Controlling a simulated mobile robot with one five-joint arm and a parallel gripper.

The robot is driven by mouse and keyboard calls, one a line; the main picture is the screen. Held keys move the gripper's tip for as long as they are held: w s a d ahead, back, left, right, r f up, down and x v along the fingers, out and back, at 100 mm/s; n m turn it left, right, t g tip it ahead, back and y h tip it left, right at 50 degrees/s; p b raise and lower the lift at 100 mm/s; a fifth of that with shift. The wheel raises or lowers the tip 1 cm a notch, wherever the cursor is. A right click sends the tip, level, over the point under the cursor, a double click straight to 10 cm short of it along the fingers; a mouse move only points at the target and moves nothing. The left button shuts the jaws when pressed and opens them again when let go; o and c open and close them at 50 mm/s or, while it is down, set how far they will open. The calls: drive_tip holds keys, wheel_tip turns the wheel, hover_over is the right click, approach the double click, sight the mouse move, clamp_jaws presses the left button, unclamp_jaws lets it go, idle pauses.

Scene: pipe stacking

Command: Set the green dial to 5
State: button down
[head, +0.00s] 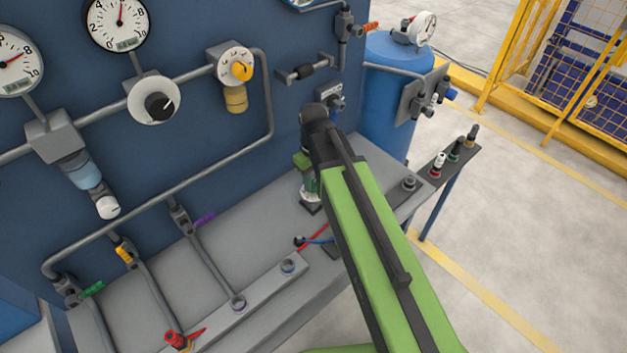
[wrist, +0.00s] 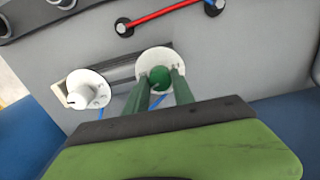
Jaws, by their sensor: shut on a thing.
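The green dial (wrist: 159,78) is a round green knob on a white scale disc (wrist: 147,62) in the wrist view. My gripper (wrist: 160,85) reaches to it from below, with one green finger on each side of the knob. The fingers are shut on the knob. The scale's numbers and the dial's pointer cannot be read. In the head view my gripper (head: 309,182) points down at the bench by the panel. The dial is mostly hidden there by my arm and gripper.
A white dial (wrist: 88,93) on its own pale disc sits left of the green one. Red and blue cables (wrist: 165,14) lie close by. In the head view, black (head: 159,106) and yellow (head: 241,70) dials are on the blue wall. Pipes run along the grey bench (head: 250,230).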

sight(314, 183)
drive_tip(key=m, duration=0.6)
drive_tip(key=shift+m, duration=0.3)
idle(0.4)
drive_tip(key=c, duration=1.1)
unclamp_jaws()
drive_tip(key=shift+o, duration=0.2)
wheel_tip(314, 183, up, 18)
drive_tip(key=p, duration=1.7)
drive_tip(key=shift+f, duration=0.25)
drive_tip(key=shift+f, duration=0.1)
